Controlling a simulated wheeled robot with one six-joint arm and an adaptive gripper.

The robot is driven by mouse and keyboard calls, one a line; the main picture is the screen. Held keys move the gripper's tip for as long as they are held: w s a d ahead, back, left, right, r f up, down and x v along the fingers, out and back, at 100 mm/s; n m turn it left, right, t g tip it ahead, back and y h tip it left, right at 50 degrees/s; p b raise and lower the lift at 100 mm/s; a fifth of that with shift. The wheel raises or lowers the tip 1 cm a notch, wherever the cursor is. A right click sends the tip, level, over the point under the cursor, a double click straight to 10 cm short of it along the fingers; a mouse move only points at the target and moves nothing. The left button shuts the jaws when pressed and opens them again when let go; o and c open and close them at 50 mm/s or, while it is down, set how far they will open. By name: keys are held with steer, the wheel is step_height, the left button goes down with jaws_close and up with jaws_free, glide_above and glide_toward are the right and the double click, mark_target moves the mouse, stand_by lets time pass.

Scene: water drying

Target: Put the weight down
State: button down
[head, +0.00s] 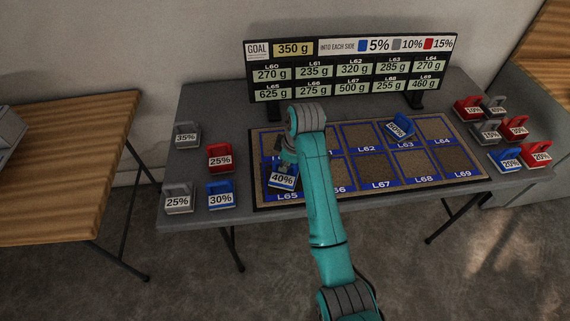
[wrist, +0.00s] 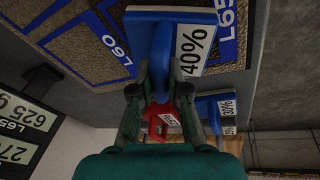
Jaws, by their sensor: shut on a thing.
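My gripper (head: 287,162) is shut on the handle of a blue weight labelled 40% (head: 282,182). In the wrist view, the fingers (wrist: 160,82) close on the handle, and the blue weight's base (wrist: 165,17) shows its 40% label. The weight is over the L65 cell at the left end of the mat (head: 258,195). I cannot tell whether it touches the mat. My arm hides part of the L60, L61 and L66 cells. Another blue weight (head: 401,127) stands around L63, its label hard to read.
Left of the mat stand grey 35% (head: 186,136), red 25% (head: 220,158), grey 25% (head: 178,203) and blue 30% (head: 220,199) weights. Several weights stand at the right end (head: 511,158). A goal board (head: 350,73) reading 350 g stands behind. L67 to L69 look empty.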

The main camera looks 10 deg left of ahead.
steer(key=shift+f, duration=0.35)
steer(key=c, duration=1.2)
jaws_free()
steer(key=shift+f, duration=0.1)
steer(key=shift+o, duration=0.2)
